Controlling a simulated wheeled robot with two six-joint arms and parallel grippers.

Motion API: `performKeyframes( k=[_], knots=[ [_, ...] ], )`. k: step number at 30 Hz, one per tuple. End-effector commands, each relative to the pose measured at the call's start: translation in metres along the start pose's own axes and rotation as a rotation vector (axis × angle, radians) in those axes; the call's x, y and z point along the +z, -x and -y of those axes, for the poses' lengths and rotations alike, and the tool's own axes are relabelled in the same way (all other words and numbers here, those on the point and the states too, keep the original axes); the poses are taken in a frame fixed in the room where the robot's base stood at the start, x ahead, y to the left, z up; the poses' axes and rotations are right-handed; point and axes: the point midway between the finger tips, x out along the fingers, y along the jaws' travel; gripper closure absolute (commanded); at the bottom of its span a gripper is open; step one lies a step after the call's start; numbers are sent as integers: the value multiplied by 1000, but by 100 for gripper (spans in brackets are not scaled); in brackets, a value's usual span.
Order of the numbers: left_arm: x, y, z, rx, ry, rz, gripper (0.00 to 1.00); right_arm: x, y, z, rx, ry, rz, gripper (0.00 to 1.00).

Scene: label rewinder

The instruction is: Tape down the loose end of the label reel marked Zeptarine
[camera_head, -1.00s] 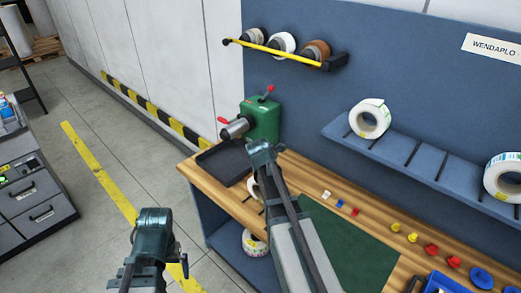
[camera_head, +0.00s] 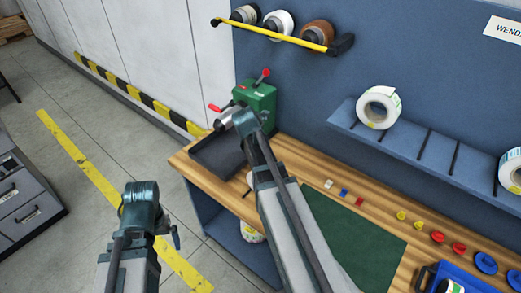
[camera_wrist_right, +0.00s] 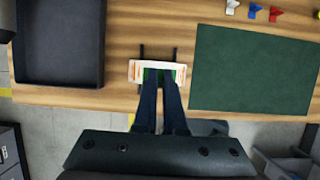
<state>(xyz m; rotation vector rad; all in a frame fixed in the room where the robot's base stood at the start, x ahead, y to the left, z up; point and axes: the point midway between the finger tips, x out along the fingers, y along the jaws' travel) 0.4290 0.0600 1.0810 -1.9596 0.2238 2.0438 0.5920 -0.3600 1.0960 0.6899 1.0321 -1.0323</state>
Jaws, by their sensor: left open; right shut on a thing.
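My right gripper (camera_wrist_right: 157,80) is shut on a label reel (camera_wrist_right: 138,70), seen edge-on in the right wrist view, with a white rim and orange marks. It is over the bench's front part, between a black tray and a green mat. In the head view my right arm hides most of this reel; a pale sliver (camera_head: 249,180) shows. No name is readable on it. My left gripper (camera_head: 174,237) is open and empty, out over the floor left of the bench. A green rewinder (camera_head: 257,101) with red handles and a metal spindle stands at the bench's back left.
Several rolls (camera_head: 279,22) hang behind a yellow bar on the blue back panel. A reel (camera_head: 378,107) stands on the slotted shelf (camera_head: 408,140). The black tray (camera_head: 215,155), green mat (camera_head: 370,240) and small coloured pieces (camera_head: 402,215) are on the bench. Another reel sits below.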

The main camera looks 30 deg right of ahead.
Motion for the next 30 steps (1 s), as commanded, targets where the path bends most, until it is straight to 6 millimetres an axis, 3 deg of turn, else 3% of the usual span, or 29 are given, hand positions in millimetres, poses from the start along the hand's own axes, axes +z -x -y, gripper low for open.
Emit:
performKeyframes(
  k=[11,30],
  knots=[
    [-1,-10,-1,0,-2,0,0,-4,-10,0,0,0,0,100],
    [-3,-47,-4,-2,-8,0,0,-18,-43,0,0,0,0,100]
  ],
)
